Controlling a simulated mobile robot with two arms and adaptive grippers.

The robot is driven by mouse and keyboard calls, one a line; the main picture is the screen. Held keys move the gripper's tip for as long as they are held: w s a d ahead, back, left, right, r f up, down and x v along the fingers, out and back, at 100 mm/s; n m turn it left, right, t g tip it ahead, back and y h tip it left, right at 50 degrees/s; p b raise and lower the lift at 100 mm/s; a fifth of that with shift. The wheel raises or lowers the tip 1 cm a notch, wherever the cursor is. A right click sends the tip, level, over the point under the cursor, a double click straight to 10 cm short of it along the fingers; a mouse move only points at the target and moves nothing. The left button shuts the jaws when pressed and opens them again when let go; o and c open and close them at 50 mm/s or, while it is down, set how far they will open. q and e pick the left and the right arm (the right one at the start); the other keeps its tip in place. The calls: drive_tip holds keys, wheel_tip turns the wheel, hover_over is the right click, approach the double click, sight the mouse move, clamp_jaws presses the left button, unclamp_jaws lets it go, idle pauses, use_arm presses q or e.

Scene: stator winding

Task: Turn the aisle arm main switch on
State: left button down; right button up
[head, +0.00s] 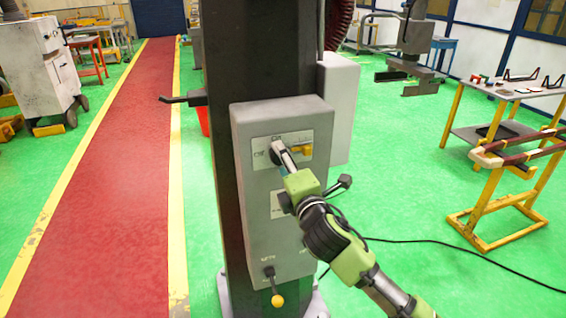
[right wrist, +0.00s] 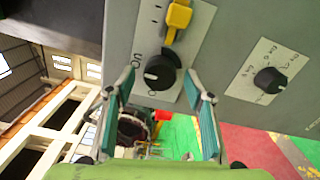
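The grey control box (head: 285,215) is on a dark column in the head view. Its top plate (head: 262,158) carries OFF and ON labels and a yellow lever (head: 301,150). In the right wrist view a black rotary knob (right wrist: 160,74) sits on this plate beside a rotated ON label, with the yellow lever (right wrist: 178,18) above it. My right gripper (head: 279,152) reaches the plate from the lower right and hides most of the knob in the head view. In the wrist view its fingers (right wrist: 158,82) are open, one either side of the knob; contact is unclear. My left gripper is out of view.
A second black knob (right wrist: 270,80) sits on its own plate to the right. A yellow-tipped lever (head: 275,297) is low on the box, and a black handle (head: 183,99) juts left from the column. A yellow-legged workbench (head: 487,200) stands right; green floor lies between.

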drive_tip(key=v, duration=1.2)
